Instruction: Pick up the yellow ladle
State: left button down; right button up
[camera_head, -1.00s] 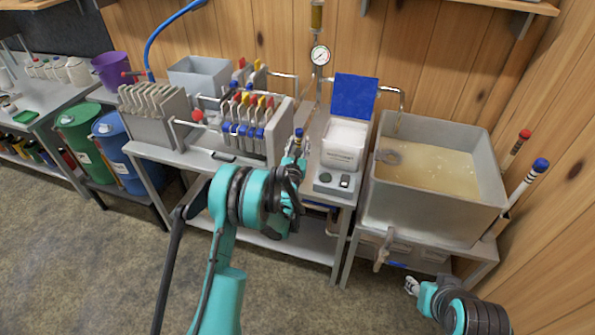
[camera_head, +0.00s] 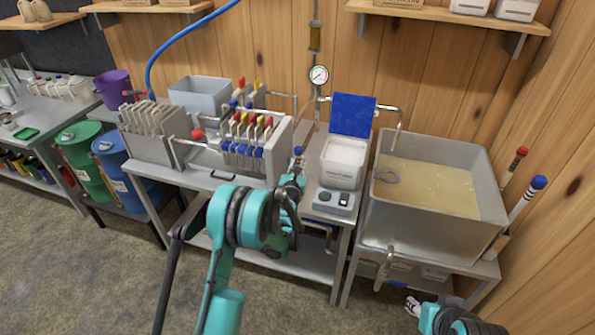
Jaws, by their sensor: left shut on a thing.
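My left gripper (camera_head: 293,186) is at the right end of the filter press, in front of the white boxed device. It is shut on a slim blue-tipped stick (camera_head: 298,151) that stands up above it. The fingers and the lower part of the stick are mostly hidden by my own wrist. I cannot make out a yellow ladle for certain; several yellow, red and blue handles (camera_head: 247,140) show on the press. My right gripper (camera_head: 412,306) is low, in front of the steel pan's stand, small and partly cut off, and its jaws cannot be read.
A steel pan (camera_head: 430,221) of amber liquid stands at the right, with a tap (camera_head: 384,268) at its front. Red-topped (camera_head: 514,163) and blue-topped (camera_head: 528,195) sticks stand beside it. The white device (camera_head: 343,164) has a blue raised lid (camera_head: 352,115). Green (camera_head: 83,160) and blue (camera_head: 118,165) barrels stand left. Floor in front is clear.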

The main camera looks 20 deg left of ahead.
aim_at(297, 155)
pick_arm(q)
jog(key=shift+r, duration=0.5)
notch_tip(297, 155, up, 3)
jog(key=shift+f+p, duration=0.1)
jog(key=shift+p, duration=0.85)
jog(key=d+r+p, duration=0.3)
jog(key=d+r, duration=0.4)
jog(key=d, duration=0.4)
jog(key=shift+s+d+p, duration=0.3)
jog(key=shift+s+d, duration=0.05)
jog(key=shift+s, duration=0.05)
